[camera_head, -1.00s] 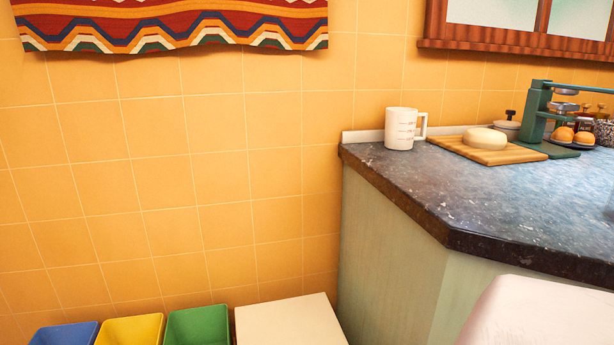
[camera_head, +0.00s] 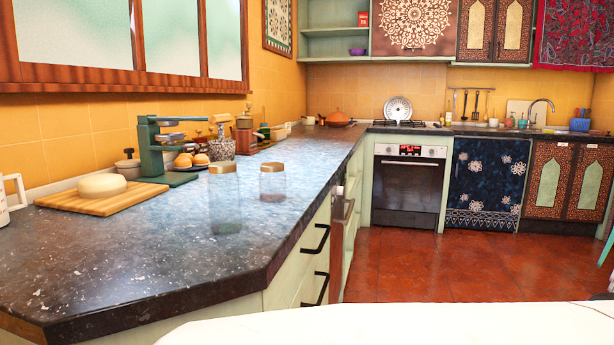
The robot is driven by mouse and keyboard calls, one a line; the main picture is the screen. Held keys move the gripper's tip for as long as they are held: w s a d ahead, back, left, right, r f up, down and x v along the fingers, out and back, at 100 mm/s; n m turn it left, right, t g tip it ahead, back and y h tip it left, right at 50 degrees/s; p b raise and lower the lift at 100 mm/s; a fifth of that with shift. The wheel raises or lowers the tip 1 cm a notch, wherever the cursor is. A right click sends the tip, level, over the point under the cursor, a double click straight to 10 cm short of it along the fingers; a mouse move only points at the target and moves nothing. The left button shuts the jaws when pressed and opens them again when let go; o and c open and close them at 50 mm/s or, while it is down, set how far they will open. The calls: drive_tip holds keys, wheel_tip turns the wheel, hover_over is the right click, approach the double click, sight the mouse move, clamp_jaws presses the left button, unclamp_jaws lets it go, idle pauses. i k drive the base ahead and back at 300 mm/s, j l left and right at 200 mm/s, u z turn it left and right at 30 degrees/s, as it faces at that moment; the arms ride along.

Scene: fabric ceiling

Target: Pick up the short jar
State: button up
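Two clear glass jars with pale wooden-looking lids stand on the dark countertop (camera_head: 130,262). The right one (camera_head: 272,184) looks shorter and is the likely short jar. The left one (camera_head: 226,203) looks taller. Both are see-through, so their outlines are faint. They stand apart from each other on open counter, right of the green press-like device (camera_head: 152,150). My gripper is not in view.
A wooden board (camera_head: 92,203) with a round pale cheese or dough (camera_head: 102,185) lies left of the jars. Orange-brown round items (camera_head: 193,160) sit behind them. A pale surface (camera_head: 400,325) fills the bottom edge. The red floor (camera_head: 440,265) beside the counter looks clear.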

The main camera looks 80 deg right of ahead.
sight(272, 182)
drive_tip(key=z, duration=2.25)
drive_tip(key=j+u, duration=0.15)
drive_tip(key=u, duration=2.25)
drive_tip(key=z, duration=2.45)
